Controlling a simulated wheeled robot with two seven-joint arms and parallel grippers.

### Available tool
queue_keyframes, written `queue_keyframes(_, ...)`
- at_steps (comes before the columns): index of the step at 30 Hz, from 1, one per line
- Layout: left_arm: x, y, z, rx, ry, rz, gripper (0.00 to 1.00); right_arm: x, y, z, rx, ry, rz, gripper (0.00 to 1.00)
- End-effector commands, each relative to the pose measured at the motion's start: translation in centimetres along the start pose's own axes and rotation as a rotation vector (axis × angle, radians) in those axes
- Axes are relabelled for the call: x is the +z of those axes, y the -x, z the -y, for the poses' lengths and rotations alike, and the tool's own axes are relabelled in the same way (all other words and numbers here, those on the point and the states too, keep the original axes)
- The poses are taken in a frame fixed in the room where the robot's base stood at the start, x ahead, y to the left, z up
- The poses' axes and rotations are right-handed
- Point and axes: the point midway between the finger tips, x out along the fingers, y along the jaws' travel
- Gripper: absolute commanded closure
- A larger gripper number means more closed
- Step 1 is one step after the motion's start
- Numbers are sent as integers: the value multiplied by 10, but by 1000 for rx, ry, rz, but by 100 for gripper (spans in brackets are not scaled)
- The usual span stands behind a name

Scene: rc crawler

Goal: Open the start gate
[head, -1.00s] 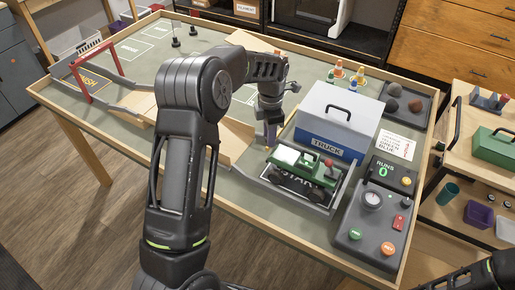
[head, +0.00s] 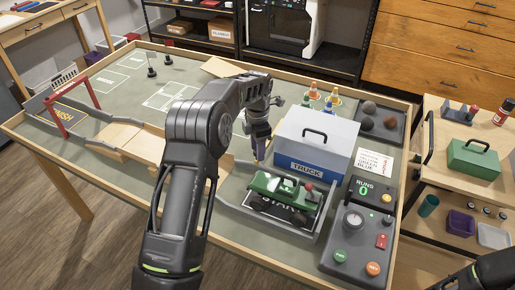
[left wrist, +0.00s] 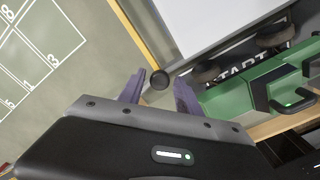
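A green crawler truck (head: 284,190) sits on the dark START pad in a grey tray (head: 315,236). It also shows in the left wrist view (left wrist: 245,101), at the right. I cannot clearly make out the start gate as a separate part in the head view. My left gripper (head: 257,160) points down just behind the truck's left end, beside the toolbox. In the left wrist view its two purple fingers (left wrist: 160,92) are apart. A dark round knob (left wrist: 160,79) shows between them, with space on both sides; I cannot tell what it belongs to. My right gripper is out of view.
A grey and blue TRUCK toolbox (head: 316,140) stands close to the right of my left gripper. A control box (head: 352,243) with buttons is at the right. Wooden ramps (head: 140,139) lead left to a red finish arch (head: 78,95).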

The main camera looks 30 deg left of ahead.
Motion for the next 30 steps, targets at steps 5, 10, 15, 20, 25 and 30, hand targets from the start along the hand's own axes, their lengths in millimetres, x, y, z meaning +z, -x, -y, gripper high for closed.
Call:
queue_keyframes(5,0,0,0,0,0,0,52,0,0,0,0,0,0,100)
queue_keyframes(10,0,1,0,1,0,0,52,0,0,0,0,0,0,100)
queue_keyframes(15,0,12,-1,3,-1,1,52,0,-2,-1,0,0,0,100)
queue_keyframes(20,0,36,-1,3,-1,1,52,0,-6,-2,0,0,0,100)
queue_keyframes(25,1,64,-1,3,-1,2,52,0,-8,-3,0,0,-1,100)
queue_keyframes(30,0,77,0,1,0,0,52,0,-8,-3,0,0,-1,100)
